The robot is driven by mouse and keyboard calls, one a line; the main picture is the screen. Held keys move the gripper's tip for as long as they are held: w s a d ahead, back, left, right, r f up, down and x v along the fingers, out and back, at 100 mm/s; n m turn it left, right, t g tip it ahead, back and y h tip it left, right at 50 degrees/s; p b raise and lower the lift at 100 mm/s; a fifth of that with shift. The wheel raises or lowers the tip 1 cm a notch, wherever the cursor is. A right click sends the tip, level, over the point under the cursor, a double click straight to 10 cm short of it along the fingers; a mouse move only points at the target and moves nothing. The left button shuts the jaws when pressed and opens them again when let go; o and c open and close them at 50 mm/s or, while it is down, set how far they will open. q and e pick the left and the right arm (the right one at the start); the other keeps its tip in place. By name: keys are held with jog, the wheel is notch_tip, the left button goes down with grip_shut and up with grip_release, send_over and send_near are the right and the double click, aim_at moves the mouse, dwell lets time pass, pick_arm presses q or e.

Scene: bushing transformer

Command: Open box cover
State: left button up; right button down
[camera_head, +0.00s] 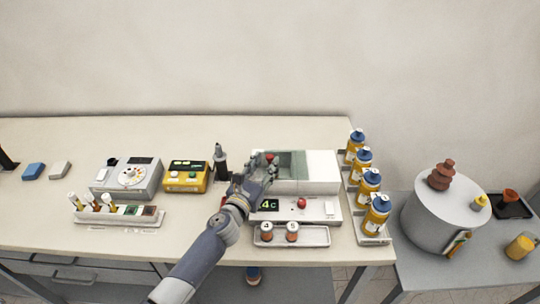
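A white box-shaped device (318,170) stands on the right part of the table. Its left part shows a greenish, see-through section (290,162), which may be the cover; I cannot tell whether it is raised. A small red part shows near the top left of this section. My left gripper (255,168) is at the left end of the device, at the edge of the greenish section. Its fingers are small and partly overlap the device, so contact and opening are unclear. My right gripper is not in view.
A tray (318,236) with two jars lies in front. Several blue-capped bottles (369,181) stand right. A yellow meter (187,176) and grey instrument (148,187) stand left. A grey cylinder (428,228) is far right.

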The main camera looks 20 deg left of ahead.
aim_at(269, 160)
pick_arm(q)
jog(key=shift+w+d, duration=0.2)
jog(key=shift+w, duration=2)
grip_shut()
jog(key=shift+f, duration=0.15)
